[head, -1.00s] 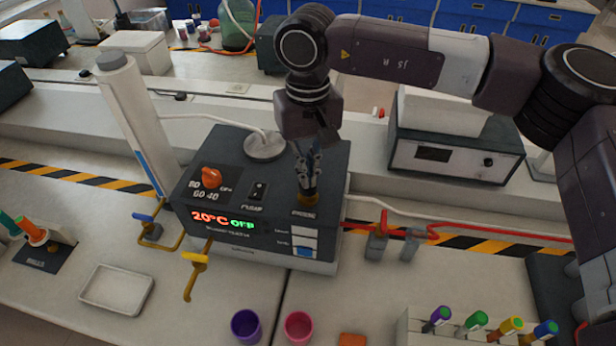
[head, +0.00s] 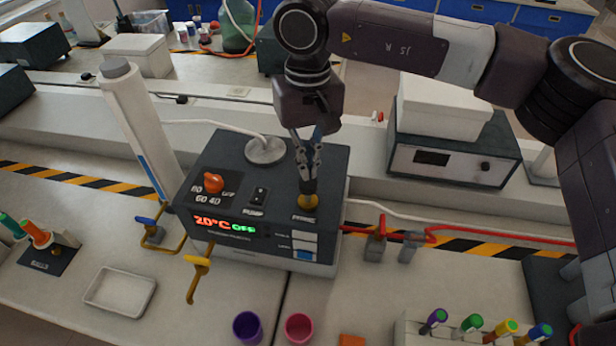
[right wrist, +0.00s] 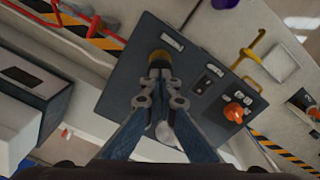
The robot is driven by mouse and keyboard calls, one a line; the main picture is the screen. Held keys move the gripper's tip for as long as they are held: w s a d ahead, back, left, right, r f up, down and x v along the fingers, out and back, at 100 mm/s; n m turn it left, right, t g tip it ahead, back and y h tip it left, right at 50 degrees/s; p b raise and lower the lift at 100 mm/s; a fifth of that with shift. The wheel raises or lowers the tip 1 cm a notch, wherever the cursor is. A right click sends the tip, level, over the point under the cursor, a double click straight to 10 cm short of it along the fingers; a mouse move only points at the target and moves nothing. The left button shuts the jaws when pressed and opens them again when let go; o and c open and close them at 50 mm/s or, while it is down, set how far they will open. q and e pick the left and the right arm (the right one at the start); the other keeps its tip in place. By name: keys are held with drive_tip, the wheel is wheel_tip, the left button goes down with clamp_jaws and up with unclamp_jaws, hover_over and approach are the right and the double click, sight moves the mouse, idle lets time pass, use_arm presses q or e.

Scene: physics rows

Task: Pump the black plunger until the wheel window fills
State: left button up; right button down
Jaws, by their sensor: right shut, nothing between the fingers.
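The dark bath unit (head: 225,160) stands on the bench; its display reads 20°C and OFF. The black plunger (head: 308,187) is at its right front corner, rising from a brass-yellow collar (head: 307,202). My right gripper (head: 308,178) is shut and empty, pointing down just above the plunger; I cannot tell whether the tips touch it. In the right wrist view the fingertips cover part of the plunger, and the collar (right wrist: 159,57) shows beyond them. Two small windows are on the front; the lower window (head: 305,254) shows blue, the upper window (head: 304,237) looks pale. Their labels are unreadable. My left gripper is out of view.
An orange knob (head: 213,182) and a black switch (head: 259,194) are on the unit's top. A yellow-handled tap (head: 198,263) sticks out in front. A purple cup (head: 247,328), a pink cup (head: 298,328) and a white tray (head: 121,291) stand nearer. A red hose (head: 470,240) runs right.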

sight(308, 182)
drive_tip(key=shift+f, duration=0.15)
idle(0.4)
drive_tip(key=shift+f+b, duration=1.8)
drive_tip(key=shift+f, duration=0.2)
drive_tip(key=shift+r+p, duration=1.1)
drive_tip(key=shift+r, duration=1.05)
drive_tip(key=shift+f, duration=0.15)
drive_tip(key=shift+f+b, duration=1.75)
drive_tip(key=shift+f, duration=0.3)
drive_tip(key=shift+r+p, duration=1.2)
drive_tip(key=shift+r, duration=1)
